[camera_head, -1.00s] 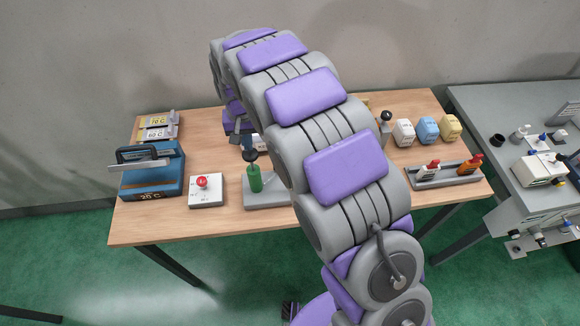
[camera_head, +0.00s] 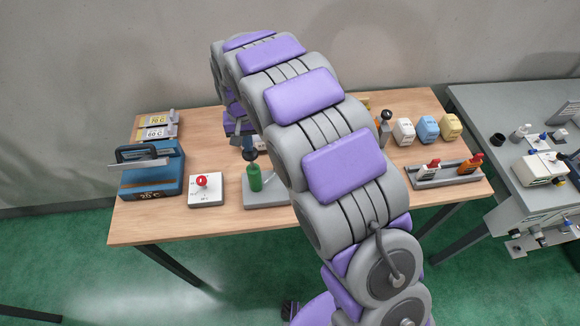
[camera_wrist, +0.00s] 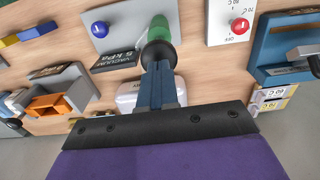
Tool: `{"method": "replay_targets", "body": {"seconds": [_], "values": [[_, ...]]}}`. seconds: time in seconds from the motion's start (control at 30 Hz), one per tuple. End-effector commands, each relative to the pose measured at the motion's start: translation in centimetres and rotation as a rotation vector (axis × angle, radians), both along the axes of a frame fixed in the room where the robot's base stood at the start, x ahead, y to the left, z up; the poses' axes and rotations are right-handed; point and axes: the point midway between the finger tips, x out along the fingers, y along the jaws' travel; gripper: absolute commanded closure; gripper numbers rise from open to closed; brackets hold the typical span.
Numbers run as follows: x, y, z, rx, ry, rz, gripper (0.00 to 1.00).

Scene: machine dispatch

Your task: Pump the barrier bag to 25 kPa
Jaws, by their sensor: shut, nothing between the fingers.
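The green hand pump (camera_head: 254,179) stands on a grey base left of my arm, with a dark knob (camera_head: 249,155) on top. In the wrist view the green pump body (camera_wrist: 160,27) lies beyond the knob (camera_wrist: 158,53). My gripper (camera_wrist: 158,68) is shut and empty, its fingertips at the knob and seemingly touching it. A dark sign (camera_wrist: 118,60) beside the pump reads vacuum 5 kPa. A white rounded object (camera_wrist: 128,94) is partly hidden behind the fingers; I cannot tell whether it is the barrier bag.
A white box with a red button (camera_head: 202,182) and a blue sealer-like machine (camera_head: 153,178) stand to the left. A blue button (camera_wrist: 100,28) sits on the pump's base. My arm hides the table's middle.

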Motion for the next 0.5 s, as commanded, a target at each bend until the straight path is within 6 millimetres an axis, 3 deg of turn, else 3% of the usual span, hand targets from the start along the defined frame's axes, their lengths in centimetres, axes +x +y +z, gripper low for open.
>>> {"method": "replay_targets", "body": {"seconds": [0.5], "values": [[0.0,0.0,-1.5,-0.001,0.001,0.0,1.0]]}}
